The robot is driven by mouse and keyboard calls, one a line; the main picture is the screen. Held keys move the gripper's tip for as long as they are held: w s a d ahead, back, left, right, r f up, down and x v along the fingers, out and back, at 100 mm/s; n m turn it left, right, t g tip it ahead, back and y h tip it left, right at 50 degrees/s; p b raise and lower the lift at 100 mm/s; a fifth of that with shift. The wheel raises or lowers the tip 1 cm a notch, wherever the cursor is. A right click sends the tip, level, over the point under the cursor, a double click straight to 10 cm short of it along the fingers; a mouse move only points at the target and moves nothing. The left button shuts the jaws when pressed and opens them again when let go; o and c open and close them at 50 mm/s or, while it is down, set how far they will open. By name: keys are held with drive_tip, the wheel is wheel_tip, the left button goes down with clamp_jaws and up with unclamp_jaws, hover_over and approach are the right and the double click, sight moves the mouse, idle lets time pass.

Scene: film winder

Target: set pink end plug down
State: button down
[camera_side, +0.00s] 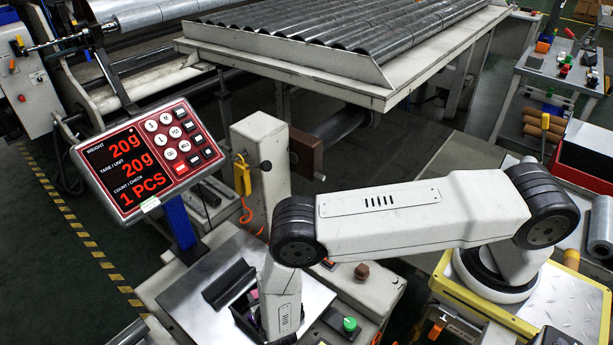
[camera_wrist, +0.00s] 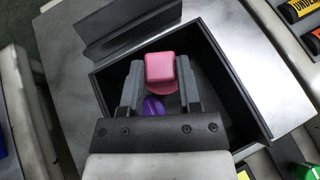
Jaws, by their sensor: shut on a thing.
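The pink end plug (camera_wrist: 160,68) has a square block on a rounder disc. My gripper (camera_wrist: 160,82) is shut on it, with one grey finger on each side, in the wrist view. The plug is over the black open tray (camera_wrist: 235,75); I cannot tell whether it touches the tray floor. A purple piece (camera_wrist: 153,106) lies in the tray just below the plug in the picture, partly hidden by my gripper. In the side view my wrist covers most of the tray.
The tray sits on a bare metal scale plate (camera_side: 190,309). A dark angled bar (camera_wrist: 125,30) lies beside it. The scale display (camera_side: 146,168) reads 20g, 20g and 1 PCS. A green button (camera_side: 349,324) is to the right, and a white post (camera_side: 262,165) stands behind.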

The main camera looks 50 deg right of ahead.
drive_tip(key=shift+f, duration=1.1)
drive_tip(key=shift+f, duration=0.1)
drive_tip(key=shift+c, duration=1.5)
unclamp_jaws()
drive_tip(key=v, duration=1.2)
